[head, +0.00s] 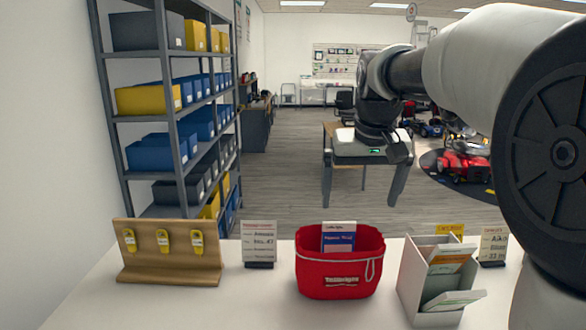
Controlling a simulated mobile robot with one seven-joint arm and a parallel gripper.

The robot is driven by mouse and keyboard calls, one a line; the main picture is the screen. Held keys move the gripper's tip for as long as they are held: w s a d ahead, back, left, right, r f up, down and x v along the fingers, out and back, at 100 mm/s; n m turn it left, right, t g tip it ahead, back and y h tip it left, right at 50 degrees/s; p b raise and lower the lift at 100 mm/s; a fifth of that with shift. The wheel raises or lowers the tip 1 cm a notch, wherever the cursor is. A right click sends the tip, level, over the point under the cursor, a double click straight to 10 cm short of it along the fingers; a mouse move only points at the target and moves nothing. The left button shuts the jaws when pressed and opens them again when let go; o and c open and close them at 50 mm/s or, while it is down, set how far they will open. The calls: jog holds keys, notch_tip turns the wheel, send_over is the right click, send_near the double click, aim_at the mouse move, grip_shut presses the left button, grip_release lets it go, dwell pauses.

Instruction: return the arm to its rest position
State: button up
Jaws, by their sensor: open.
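My gripper (366,190) shows in the head view, raised above and behind the white counter (215,305). Its two dark fingers point down and stand wide apart, with nothing between them. My arm reaches in from the right edge and bends down to the gripper, which hangs clear of the things on the counter. The red pouch (338,268) stands upright on the counter, below the gripper in the picture, with a blue and white card (338,238) in it.
A wooden rack (170,262) with yellow tags stands at left on the counter. A small sign (259,245) stands beside it. A white leaflet box (425,285) and another sign (492,246) are at right. Shelving (172,100) with bins stands behind.

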jog(key=s+f, duration=0.3)
jog(key=s, duration=0.9)
jog(key=s+f+t+p, duration=0.1)
jog(key=s+f, duration=0.3)
jog(key=s, duration=0.9)
jog(key=shift+s+t, duration=0.2)
jog(key=shift+t, duration=0.1)
jog(key=shift+f, duration=0.1)
